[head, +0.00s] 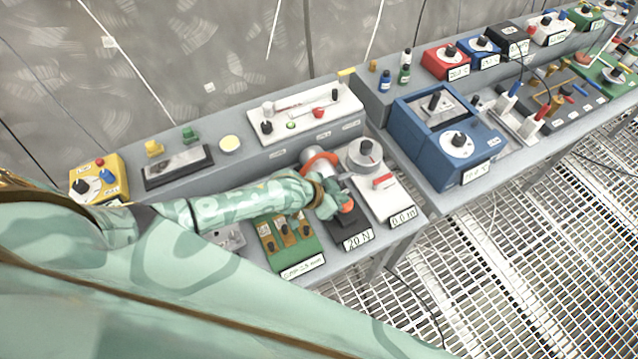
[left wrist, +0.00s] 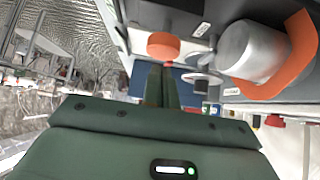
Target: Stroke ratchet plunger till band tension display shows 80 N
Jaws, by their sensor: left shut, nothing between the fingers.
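The band tension display (head: 358,240) on the front of a dark block reads 20 N in the head view. The orange plunger cap (head: 347,205) shows beside my left gripper, partly hidden by it. In the left wrist view the cap (left wrist: 163,45) is a round orange disc just beyond the fingertips. My left gripper (head: 338,202) is shut and empty; its fingers (left wrist: 162,70) point at the cap, and I cannot tell whether they touch it. The orange band (head: 320,158) wraps a silver drum, which also shows in the left wrist view (left wrist: 248,50). My right gripper is not in view.
A white device (head: 385,190) with a red lever and a 0.0 display stands just right. A green board (head: 288,243) with brass parts is close on the left. A blue box (head: 440,150) stands farther right. Grated floor (head: 480,270) lies in front of the bench.

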